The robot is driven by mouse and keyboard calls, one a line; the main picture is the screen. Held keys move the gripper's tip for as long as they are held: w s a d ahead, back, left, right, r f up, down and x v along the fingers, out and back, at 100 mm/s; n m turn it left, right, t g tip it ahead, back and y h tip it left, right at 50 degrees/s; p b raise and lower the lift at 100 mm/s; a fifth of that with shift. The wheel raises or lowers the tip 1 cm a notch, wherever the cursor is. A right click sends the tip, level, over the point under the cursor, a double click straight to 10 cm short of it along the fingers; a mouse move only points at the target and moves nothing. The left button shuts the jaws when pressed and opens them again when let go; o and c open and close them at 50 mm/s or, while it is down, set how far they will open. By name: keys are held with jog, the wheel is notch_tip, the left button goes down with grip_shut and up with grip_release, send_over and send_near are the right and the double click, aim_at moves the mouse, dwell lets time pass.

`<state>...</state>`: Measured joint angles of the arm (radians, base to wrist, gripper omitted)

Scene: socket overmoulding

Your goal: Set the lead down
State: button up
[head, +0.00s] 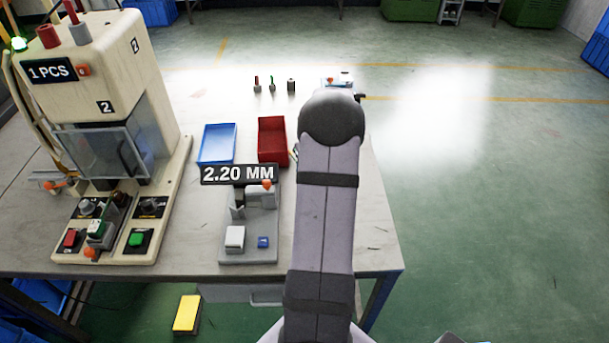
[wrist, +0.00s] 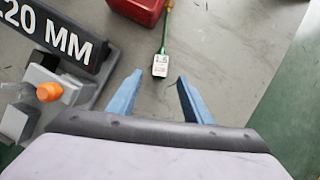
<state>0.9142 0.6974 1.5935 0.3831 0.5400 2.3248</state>
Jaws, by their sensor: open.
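In the wrist view a thin green lead-like piece (wrist: 166,32) with a white printed tag (wrist: 160,65) lies on the table beside the red bin (wrist: 138,10). I cannot tell for certain that it is the lead. My gripper (wrist: 160,78) is open, with its two blue fingers apart and nothing clamped between them. The tag lies just ahead of the fingertips, between their lines. I cannot tell the height of the fingers above the table. In the head view my arm hides the gripper and most of this spot.
A gauge labelled 2.20 MM (head: 250,250) stands left of my arm. Behind it are a blue bin (head: 216,144) and the red bin (head: 272,140). A large press (head: 100,90) fills the left. Several small items stand at the back. The table's right edge is close to my arm.

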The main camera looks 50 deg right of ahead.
jog(key=shift+p+x, duration=0.7)
jog(key=shift+x, duration=2.65)
jog(key=shift+w, duration=0.15)
jog(key=shift+r, duration=0.1)
grip_shut()
jog(key=shift+d, duration=0.1)
notch_tip(320, 180, up, 9)
jog(key=shift+f+b, duration=0.1)
jog(key=shift+b, duration=0.45)
jog(key=shift+r, duration=0.65)
